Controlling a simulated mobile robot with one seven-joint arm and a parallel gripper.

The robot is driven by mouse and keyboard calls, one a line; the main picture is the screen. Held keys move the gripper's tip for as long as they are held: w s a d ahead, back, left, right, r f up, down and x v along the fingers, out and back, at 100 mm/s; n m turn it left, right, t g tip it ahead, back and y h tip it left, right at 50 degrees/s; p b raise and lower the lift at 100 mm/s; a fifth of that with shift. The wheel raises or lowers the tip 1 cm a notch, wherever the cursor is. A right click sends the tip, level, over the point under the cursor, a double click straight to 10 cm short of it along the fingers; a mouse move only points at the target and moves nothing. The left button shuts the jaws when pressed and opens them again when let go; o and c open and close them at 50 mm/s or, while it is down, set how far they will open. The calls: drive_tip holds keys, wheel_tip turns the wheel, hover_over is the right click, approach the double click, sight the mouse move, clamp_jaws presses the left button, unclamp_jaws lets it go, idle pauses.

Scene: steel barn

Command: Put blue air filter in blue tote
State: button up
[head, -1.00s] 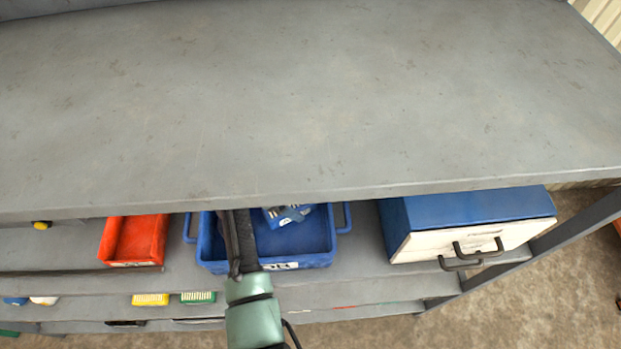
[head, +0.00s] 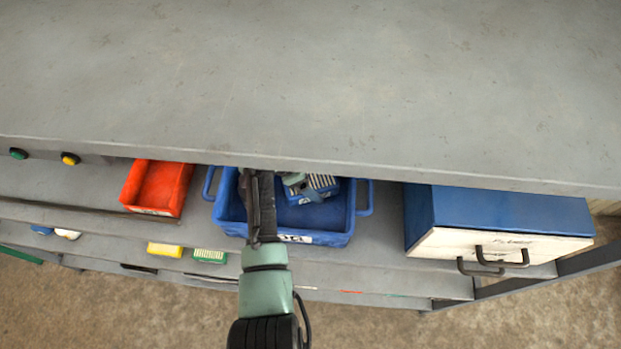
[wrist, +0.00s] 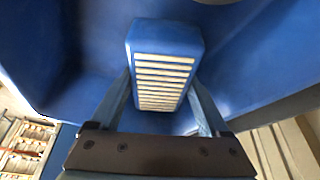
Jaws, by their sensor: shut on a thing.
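The blue air filter (wrist: 165,70), a blue block with white pleats, is between the two fingers of my gripper (wrist: 162,88) in the wrist view. My gripper is shut on it. In the head view the filter (head: 318,187) shows within the outline of the blue tote (head: 300,239), on the shelf below the top surface. Blue tote walls (wrist: 65,60) surround the filter in the wrist view. I cannot tell whether the filter touches the tote floor. My arm crosses the tote's front left and hides part of it.
The grey top surface (head: 310,80) overhangs the shelf and hides the tote's back. A red bin (head: 160,188) stands left of the tote, a blue and white drawer box (head: 500,225) right. Yellow (head: 165,249) and green (head: 210,256) filters lie on a lower level.

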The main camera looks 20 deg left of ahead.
drive_tip(key=o, duration=1.3)
drive_tip(key=shift+c, duration=0.2)
drive_tip(key=shift+r+p, duration=0.45)
drive_tip(key=shift+r, duration=0.1)
drive_tip(key=shift+a+r, duration=0.1)
drive_tip(key=shift+r, duration=0.25)
drive_tip(key=r, duration=0.1)
drive_tip(key=s+a+r+b, duration=0.1)
drive_tip(key=a+r+b, duration=0.1)
drive_tip(key=shift+s+a+r, duration=0.15)
drive_tip(key=shift+s+r, duration=0.2)
drive_tip(key=shift+s, duration=0.05)
drive_tip(key=s+a+b, duration=0.1)
drive_tip(key=s+a, duration=0.3)
drive_tip(key=a, duration=0.1)
drive_tip(key=s+a+b, duration=0.1)
drive_tip(key=s+a, duration=0.1)
drive_tip(key=a, duration=0.1)
drive_tip(key=shift+s+a+r+b, duration=0.2)
drive_tip(key=shift+s+b, duration=0.1)
drive_tip(key=shift+s, duration=0.1)
